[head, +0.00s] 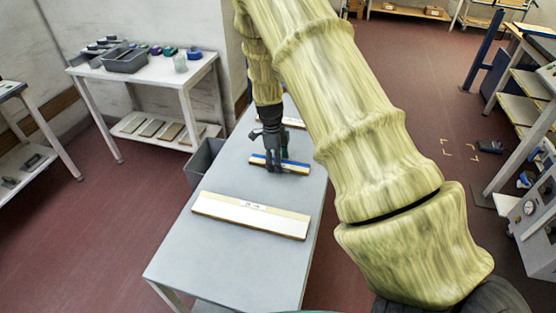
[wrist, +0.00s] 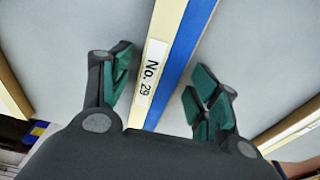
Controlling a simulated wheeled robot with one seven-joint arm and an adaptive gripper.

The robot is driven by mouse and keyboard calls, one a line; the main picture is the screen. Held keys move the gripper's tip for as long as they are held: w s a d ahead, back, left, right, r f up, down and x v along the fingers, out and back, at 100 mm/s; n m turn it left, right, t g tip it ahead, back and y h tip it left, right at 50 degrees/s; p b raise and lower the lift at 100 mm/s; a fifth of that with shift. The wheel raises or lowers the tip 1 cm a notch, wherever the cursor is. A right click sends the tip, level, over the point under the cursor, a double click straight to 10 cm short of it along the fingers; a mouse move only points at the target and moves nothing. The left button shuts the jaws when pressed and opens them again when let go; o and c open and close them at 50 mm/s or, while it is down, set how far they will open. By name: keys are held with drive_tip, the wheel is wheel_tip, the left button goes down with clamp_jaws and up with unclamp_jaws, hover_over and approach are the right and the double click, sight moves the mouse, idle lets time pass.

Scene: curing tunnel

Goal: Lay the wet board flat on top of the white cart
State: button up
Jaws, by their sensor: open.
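A board with a blue stripe along one long edge and pale cream on the rest (head: 297,167) lies flat on a grey table (head: 190,262) in the head view. In the wrist view this board (wrist: 182,45) runs between my fingers and has a label reading "No. 29". My gripper (head: 271,166) points down over the board; in the wrist view its green-padded fingers (wrist: 162,80) are open, one on each side. I cannot tell from the pictures whether the board is wet. A white table with a lower shelf (head: 188,69) stands at the left; I cannot tell whether it is the white cart.
A cream-and-white labelled board (head: 250,215) lies nearer on the grey table, and another board (head: 294,123) lies behind. A grey bin (head: 203,160) stands beside the table. The white table holds a grey tray (head: 125,61) and several small items. Shelving (head: 530,85) stands at the right.

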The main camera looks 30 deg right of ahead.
drive_tip(key=shift+r, duration=0.1)
wheel_tip(320, 180, up, 12)
drive_tip(key=w+b, duration=0.1)
drive_tip(key=b, duration=0.2)
drive_tip(key=shift+a+b, duration=0.35)
drive_tip(key=shift+a, duration=0.1)
idle(0.6)
